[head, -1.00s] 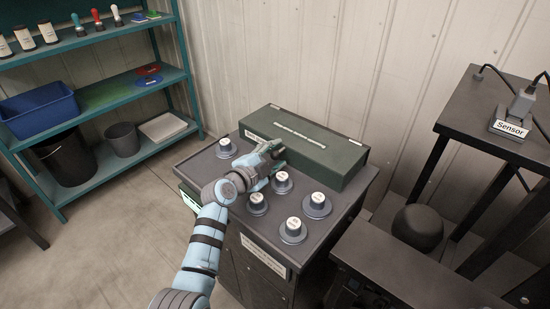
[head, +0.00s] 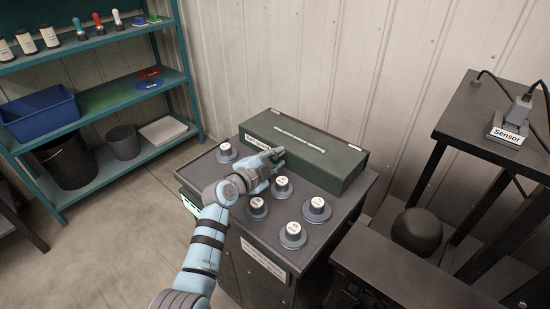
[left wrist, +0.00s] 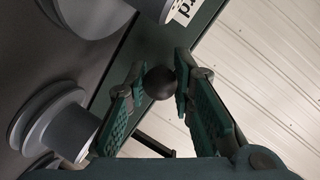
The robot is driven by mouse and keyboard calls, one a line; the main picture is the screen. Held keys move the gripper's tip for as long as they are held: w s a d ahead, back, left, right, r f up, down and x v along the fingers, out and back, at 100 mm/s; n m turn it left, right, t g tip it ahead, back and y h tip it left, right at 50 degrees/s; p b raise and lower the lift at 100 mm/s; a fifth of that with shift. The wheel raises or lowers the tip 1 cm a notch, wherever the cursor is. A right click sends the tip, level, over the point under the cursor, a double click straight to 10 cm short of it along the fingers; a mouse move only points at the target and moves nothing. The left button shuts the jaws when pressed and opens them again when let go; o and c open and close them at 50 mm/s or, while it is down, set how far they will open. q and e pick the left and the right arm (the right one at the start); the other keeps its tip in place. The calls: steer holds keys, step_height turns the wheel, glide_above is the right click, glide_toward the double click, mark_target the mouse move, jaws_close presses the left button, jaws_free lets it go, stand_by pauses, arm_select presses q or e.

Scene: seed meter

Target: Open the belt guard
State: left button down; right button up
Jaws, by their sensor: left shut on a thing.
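The belt guard (head: 320,165) is a long dark green box with a flat lid on top of the grey cabinet. Its lid looks down. A white label (head: 258,142) is on its front side, and part of that label shows in the left wrist view (left wrist: 186,10). My left gripper (head: 280,157) is at the front side of the guard. In the left wrist view its green padded fingers (left wrist: 160,85) stand on both sides of a dark round knob (left wrist: 159,82), shut on it. The knob is hidden in the head view. My right gripper is not in view.
Several grey round knobs (head: 317,209) stand on the cabinet top (head: 215,172) around my left arm. A wall (head: 320,60) is close behind the guard. A teal shelf (head: 135,70) is at left and a dark stand with a sensor (head: 507,133) at right.

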arm_select(q)
steer(key=r+g+p, duration=0.1)
steer(key=r+p, duration=0.1)
steer(key=p, duration=0.2)
steer(key=r+g+y+p, duration=0.1)
steer(key=r+p, duration=0.2)
steer(key=p, duration=0.1)
steer(key=w+r+g+y+p, duration=0.1)
steer(key=r+p, duration=0.1)
steer(key=p, duration=0.2)
steer(key=shift+d+r+m+g, duration=0.3)
steer(key=shift+d+r, duration=0.05)
steer(key=shift+r, duration=0.05)
steer(key=shift+w+d+r+g+y+p, duration=0.2)
steer(key=shift+w+r+g+y+p, duration=0.1)
steer(key=shift+r+g+y, duration=0.25)
steer(key=shift+w+d+r+g+y, duration=0.1)
steer(key=shift+w+r+g+y, duration=0.05)
steer(key=shift+r+g, duration=0.15)
steer(key=shift+w+d+r+g+y, duration=0.1)
steer(key=shift+r+g, duration=0.05)
steer(key=shift+r, duration=0.2)
steer(key=c, duration=1.3)
jaws_free()
steer(key=shift+c, duration=0.2)
